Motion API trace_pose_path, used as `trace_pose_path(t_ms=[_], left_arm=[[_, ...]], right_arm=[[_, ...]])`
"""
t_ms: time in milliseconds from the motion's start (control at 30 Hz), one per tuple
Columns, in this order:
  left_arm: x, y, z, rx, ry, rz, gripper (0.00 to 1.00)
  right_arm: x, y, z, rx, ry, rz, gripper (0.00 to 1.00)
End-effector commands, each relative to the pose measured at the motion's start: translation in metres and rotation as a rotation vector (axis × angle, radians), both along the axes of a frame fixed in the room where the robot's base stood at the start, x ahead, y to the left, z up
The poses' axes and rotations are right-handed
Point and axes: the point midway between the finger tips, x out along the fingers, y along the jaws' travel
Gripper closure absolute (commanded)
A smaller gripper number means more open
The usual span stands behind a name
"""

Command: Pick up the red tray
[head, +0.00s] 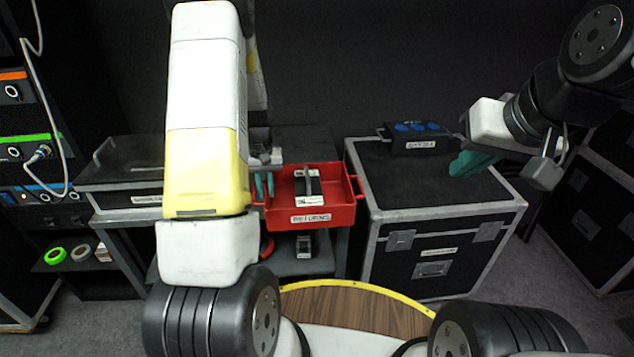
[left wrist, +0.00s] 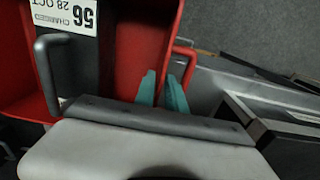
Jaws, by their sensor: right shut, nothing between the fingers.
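The red tray (head: 335,216) has a white label on its front wall and looped handles at its ends. It rests on a dark stand between the black cases. My left gripper (head: 264,185) is at the tray's left end, fingers pointing down. In the left wrist view its teal fingers (left wrist: 163,92) are a little apart, close by the tray's red handle (left wrist: 190,62); contact is unclear. A dark block with a white label and a grey handle (left wrist: 48,75) lies in the tray (left wrist: 140,45). My right gripper (head: 470,163) is shut and empty, above the right-hand case.
A large black case (head: 440,235) stands right of the tray, with a black box with blue tops (head: 414,137) on it. A grey-edged case (head: 125,190) stands left. Tape rolls (head: 68,254) lie on a low shelf. A rack with cables is at far left.

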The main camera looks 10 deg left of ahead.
Motion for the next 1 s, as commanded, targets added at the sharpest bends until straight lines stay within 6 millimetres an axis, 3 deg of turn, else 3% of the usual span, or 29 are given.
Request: trace_pose_path(t_ms=[100, 233, 467, 567, 1000], left_arm=[[0.0, -0.001, -0.019, 0.0, 0.004, 0.001, 0.85], [0.0, 0.0, -0.029, 0.0, 0.001, 0.001, 0.85], [0.0, -0.001, -0.03, 0.0, 0.0, 0.0, 0.85], [0.0, -0.001, -0.03, 0.0, 0.0, 0.0, 1.0], [0.001, -0.001, -0.029, 0.0, 0.0, 0.0, 1.0]], right_arm=[[0.0, 0.0, 0.0, 0.0, 0.0, 0.0, 1.0], [0.0, 0.0, 0.0, 0.0, 0.0, 0.0, 1.0], [0.0, 0.0, 0.0, 0.0, 0.0, 0.0, 1.0], [0.0, 0.0, 0.0, 0.0, 0.0, 0.0, 1.0], [0.0, 0.0, 0.0, 0.0, 0.0, 0.0, 1.0]])
